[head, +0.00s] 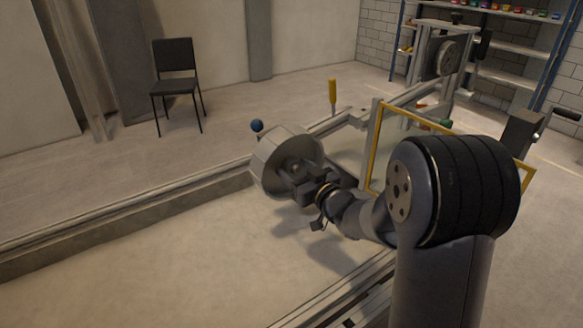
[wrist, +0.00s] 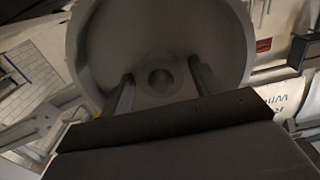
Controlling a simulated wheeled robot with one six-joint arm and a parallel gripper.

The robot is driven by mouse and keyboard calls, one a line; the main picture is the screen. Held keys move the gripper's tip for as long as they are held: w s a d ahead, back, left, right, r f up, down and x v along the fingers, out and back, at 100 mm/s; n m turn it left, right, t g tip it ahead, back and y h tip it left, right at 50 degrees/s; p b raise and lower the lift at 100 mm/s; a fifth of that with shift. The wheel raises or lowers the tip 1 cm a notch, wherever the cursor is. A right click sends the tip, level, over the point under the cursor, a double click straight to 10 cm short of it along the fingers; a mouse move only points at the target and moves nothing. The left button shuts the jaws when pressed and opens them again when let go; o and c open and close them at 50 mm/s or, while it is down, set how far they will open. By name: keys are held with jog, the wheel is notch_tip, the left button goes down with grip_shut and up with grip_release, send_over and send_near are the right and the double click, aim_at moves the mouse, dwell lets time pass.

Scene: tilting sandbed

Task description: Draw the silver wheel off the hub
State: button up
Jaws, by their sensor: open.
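The silver wheel (head: 270,163) is a round, dish-shaped metal disc above the sandbed in the head view. Its hollow face turns toward my gripper (head: 299,172). In the wrist view the wheel (wrist: 103,45) fills the upper middle, with a round hub (wrist: 161,78) with a dark bore at its centre. My gripper (wrist: 160,88) is open, with one finger on each side of the hub. I cannot tell whether the fingers touch it. The far side of the wheel is hidden.
The sandbed (head: 170,270) lies below the wheel, edged by a long rail (head: 120,215). A yellow frame (head: 374,150) stands just right of my gripper. A yellow handle (head: 332,91) and a blue knob (head: 257,125) rise behind the wheel. A chair (head: 175,85) stands far back.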

jog(key=c, duration=0.9)
dwell(0.3)
jog(key=shift+r, duration=0.15)
